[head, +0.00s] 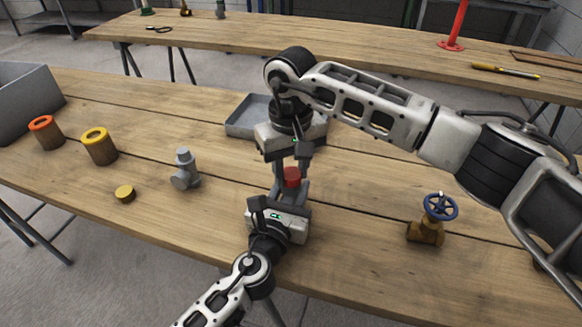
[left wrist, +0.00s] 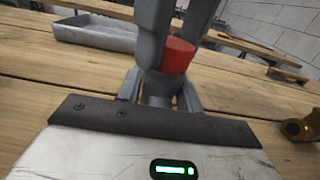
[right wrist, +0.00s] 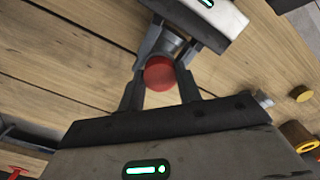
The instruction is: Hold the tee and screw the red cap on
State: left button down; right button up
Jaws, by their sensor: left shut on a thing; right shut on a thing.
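The red cap (head: 291,177) is between the fingers of my right gripper (head: 290,168), which is shut on it from above and behind. The cap also shows in the left wrist view (left wrist: 178,55) and the right wrist view (right wrist: 159,73). My left gripper (head: 288,192) is shut on the grey tee, from the front side. The tee shows between the fingers in the left wrist view (left wrist: 157,88) and in the right wrist view (right wrist: 173,44). The cap is at the tee's end and looks in contact, slightly tilted; the fingers hide any thread.
A grey tray (head: 240,128) lies behind the grippers. To the left stand a grey fitting (head: 185,170), a small brass cap (head: 125,193), a yellow-rimmed cup (head: 99,147), an orange-rimmed cup (head: 45,132) and a grey bin (head: 22,100). A blue-wheeled brass valve (head: 427,230) stands right.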

jog(key=m, duration=4)
jog(key=shift+m, duration=0.4)
jog(key=m, duration=0.7)
jog(key=shift+f, duration=0.1)
jog(key=o, duration=1.2)
jog(key=shift+c, duration=0.2)
notch_tip(320, 180, up, 12)
